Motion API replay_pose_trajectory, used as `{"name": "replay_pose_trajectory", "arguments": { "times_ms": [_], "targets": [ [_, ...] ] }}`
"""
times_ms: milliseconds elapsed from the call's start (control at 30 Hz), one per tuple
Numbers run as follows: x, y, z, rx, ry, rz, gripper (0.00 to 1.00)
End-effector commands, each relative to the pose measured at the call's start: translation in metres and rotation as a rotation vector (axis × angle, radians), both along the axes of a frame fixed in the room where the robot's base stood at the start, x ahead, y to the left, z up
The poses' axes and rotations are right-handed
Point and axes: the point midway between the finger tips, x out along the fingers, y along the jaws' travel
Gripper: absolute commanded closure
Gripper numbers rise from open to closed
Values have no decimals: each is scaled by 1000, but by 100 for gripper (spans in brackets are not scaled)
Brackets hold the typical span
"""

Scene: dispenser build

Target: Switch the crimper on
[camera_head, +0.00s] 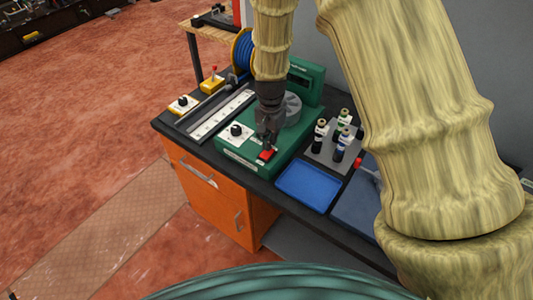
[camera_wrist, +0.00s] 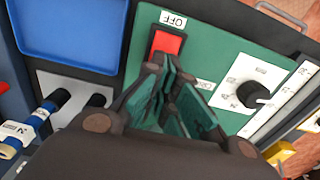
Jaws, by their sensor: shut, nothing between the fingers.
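The crimper is a green machine (camera_head: 233,157) on the bench, with a round grey part at its back. Its red rocker switch (camera_head: 266,155) sits at the front right of the base; in the wrist view the switch (camera_wrist: 168,43) is beside an OFF label (camera_wrist: 173,18). A black dial (camera_wrist: 253,95) on a white plate is beside it. My gripper (camera_head: 268,143) is shut and empty, pointing down at the switch. In the wrist view its fingertips (camera_wrist: 165,66) overlap the switch's near edge; I cannot tell whether they touch it. A label near the fingers is partly hidden.
A blue tray (camera_head: 307,187) lies right of the crimper, with a grey rack of several small bottles (camera_head: 343,135) behind it. A white ruled strip (camera_head: 220,116), a yellow box (camera_head: 211,84) and a blue spool (camera_head: 243,52) are to the left.

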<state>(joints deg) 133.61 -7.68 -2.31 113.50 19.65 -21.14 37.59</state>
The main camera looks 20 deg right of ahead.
Motion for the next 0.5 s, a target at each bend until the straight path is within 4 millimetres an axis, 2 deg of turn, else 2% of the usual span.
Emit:
{"name": "replay_pose_trajectory", "arguments": {
  "times_ms": [500],
  "targets": [
    [0, 0, -6, 0, 0, 0, 100]
  ]
}}
